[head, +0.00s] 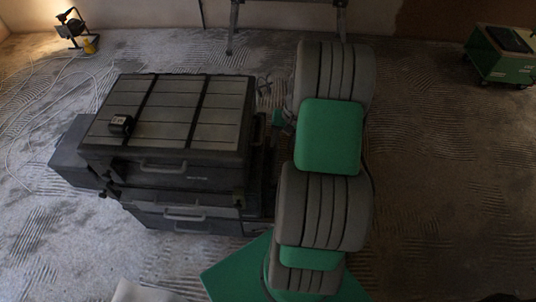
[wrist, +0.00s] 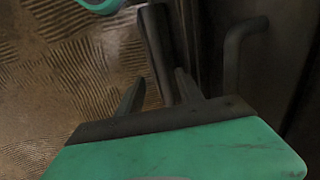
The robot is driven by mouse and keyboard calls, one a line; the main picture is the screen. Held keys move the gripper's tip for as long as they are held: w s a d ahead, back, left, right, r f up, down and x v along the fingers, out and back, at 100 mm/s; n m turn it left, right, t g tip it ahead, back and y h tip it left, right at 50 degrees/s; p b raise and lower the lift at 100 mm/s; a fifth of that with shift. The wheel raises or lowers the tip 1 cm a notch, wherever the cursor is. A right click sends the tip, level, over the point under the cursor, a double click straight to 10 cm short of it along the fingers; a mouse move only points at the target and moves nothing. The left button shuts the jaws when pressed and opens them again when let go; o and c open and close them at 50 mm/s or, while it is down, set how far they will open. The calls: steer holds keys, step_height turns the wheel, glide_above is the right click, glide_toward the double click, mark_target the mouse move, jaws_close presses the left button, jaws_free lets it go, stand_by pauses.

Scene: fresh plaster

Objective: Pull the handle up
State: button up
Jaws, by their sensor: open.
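A dark grey drawer cabinet (head: 170,150) stands left of my arm in the head view, with bar handles (head: 184,214) on its front. In the wrist view, a bent dark handle (wrist: 236,52) stands out from a dark panel (wrist: 285,60), to the right of my gripper (wrist: 159,78). The two fingers of my gripper are apart. A dark upright bar (wrist: 153,35) shows beyond and between the fingertips; I cannot tell whether they touch it. In the head view my arm hides most of the gripper, by the cabinet's right side.
A small black box (head: 121,125) sits on the cabinet top. A work lamp (head: 72,28) stands at the back left, with cable on the floor. A green wheeled cart (head: 500,55) is at the back right. The ridged floor (head: 440,190) right of my arm is clear.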

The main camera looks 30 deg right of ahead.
mark_target(276, 155)
steer(key=f, duration=0.2)
steer(key=a+f+b, duration=0.1)
steer(key=f, duration=0.2)
steer(key=w+f, duration=0.1)
steer(key=f, duration=0.1)
steer(key=shift+a+f, duration=0.15)
steer(key=shift+a, duration=0.05)
jaws_close()
stand_by(1.1)
